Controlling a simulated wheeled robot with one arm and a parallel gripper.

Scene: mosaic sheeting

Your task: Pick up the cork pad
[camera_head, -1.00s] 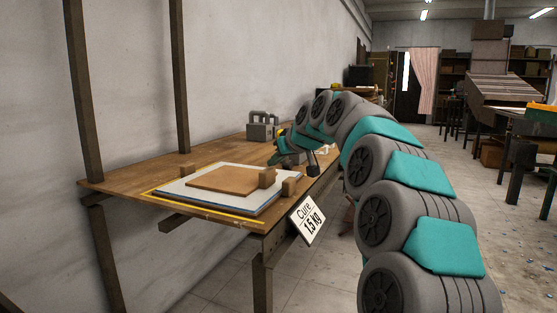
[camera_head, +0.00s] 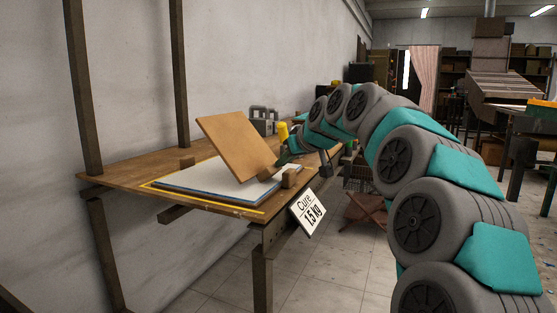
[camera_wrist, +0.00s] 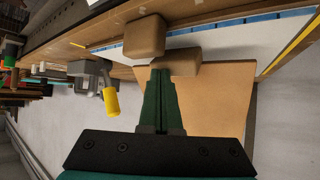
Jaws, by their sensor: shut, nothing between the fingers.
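The cork pad (camera_head: 238,145) is a flat tan board, tilted steeply above the white sheet (camera_head: 225,183), its lower right edge close to my gripper (camera_head: 279,162). It also fills the middle of the wrist view (camera_wrist: 215,95). A tan block (camera_wrist: 178,63) lies against the pad, right at the fingertips. My gripper (camera_wrist: 163,75) is shut, its green fingers together in front of the pad, with nothing seen between them. What props the pad up is hidden.
A grey weight (camera_head: 263,122) and a yellow-handled thing (camera_head: 283,131) are behind. The wall (camera_head: 130,80) is close at left. A "Cure 1.5 kg" sign (camera_head: 307,212) hangs at the table's front edge.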

